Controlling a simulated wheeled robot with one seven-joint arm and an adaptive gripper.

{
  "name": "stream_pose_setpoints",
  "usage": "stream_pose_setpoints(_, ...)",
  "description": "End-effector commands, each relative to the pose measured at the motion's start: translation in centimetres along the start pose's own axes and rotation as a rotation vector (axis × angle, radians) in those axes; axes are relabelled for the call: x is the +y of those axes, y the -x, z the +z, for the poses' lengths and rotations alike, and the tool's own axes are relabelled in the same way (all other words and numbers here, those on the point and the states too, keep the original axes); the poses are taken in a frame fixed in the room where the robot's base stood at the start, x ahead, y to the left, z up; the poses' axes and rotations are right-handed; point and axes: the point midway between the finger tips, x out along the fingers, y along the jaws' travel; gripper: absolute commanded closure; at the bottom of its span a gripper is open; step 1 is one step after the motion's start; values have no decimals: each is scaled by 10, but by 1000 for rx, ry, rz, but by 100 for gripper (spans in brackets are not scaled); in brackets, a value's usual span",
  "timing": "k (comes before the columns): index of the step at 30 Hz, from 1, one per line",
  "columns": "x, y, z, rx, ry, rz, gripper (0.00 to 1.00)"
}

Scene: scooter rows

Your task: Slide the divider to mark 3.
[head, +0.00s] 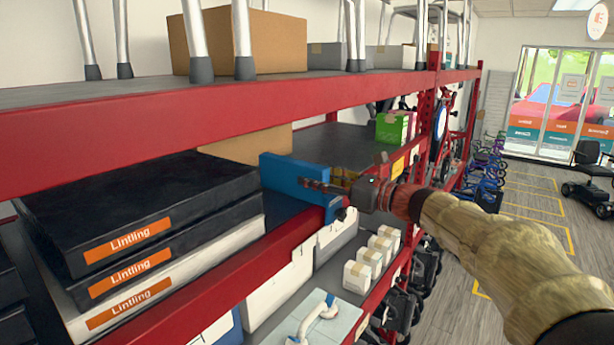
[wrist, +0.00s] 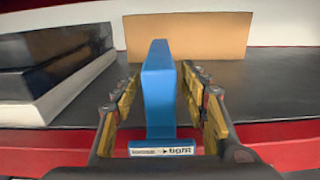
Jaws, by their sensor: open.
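The blue divider (head: 290,178) stands upright on the middle shelf, right of the stacked flat boxes. In the wrist view the divider (wrist: 159,85) runs from front to back between my fingers, with a white label (wrist: 162,151) at its front foot. The label's small print is only partly readable. My gripper (head: 325,183) is at the shelf's front edge. In the wrist view my gripper (wrist: 160,78) is open, one finger on each side of the divider, with gaps showing on both sides. I can make out no numbered marks; my gripper hides part of the shelf edge.
Black and white "Lintling" boxes (head: 140,215) are stacked left of the divider. A cardboard box (wrist: 187,36) stands behind it. Bare shelf (wrist: 270,85) lies to its right; a green box (head: 393,127) stands farther along. The red upper shelf (head: 200,115) runs overhead.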

Motion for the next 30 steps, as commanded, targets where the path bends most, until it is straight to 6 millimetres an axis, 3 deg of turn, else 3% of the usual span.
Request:
stream_pose_setpoints(6,-2,48,0,-1,0,-5,56)
stream_pose_setpoints(12,-2,77,0,0,0,-3,56)
stream_pose_setpoints(18,0,87,0,-1,0,-1,56)
stream_pose_setpoints(30,0,88,0,-1,0,-1,56)
